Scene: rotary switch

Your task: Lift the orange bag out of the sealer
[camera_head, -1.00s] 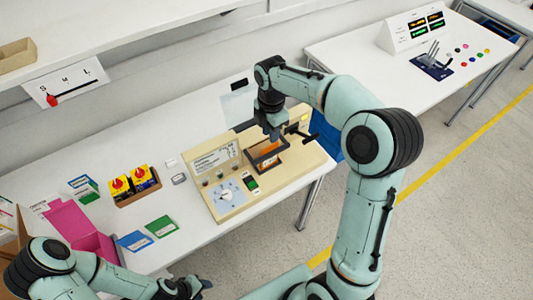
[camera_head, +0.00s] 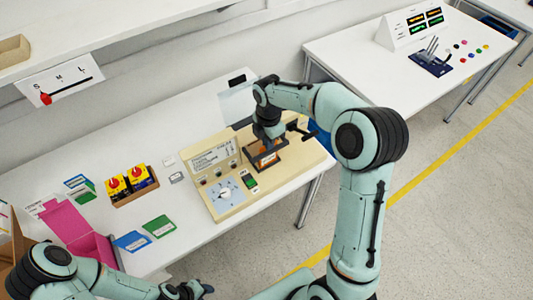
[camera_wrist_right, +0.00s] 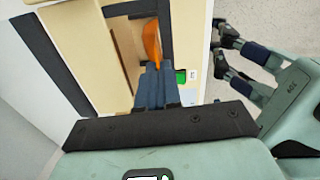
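The sealer (camera_head: 285,172) is a beige machine on the white bench, with a dial, a green-lit switch and a dark-framed opening. The orange bag (camera_head: 267,158) is in that opening, partly hidden by my right gripper (camera_head: 268,143). In the right wrist view the bag (camera_wrist_right: 151,42) shows as a narrow upright strip whose near end runs between the fingertips of my right gripper (camera_wrist_right: 157,68). Those fingers are close together on it. My left gripper (camera_head: 190,290) is low at the front, away from the sealer; in the right wrist view its fingers (camera_wrist_right: 222,50) stand apart and empty.
A black-handled lever (camera_head: 300,131) is close to the right gripper. A second table (camera_head: 375,60) stands behind right.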

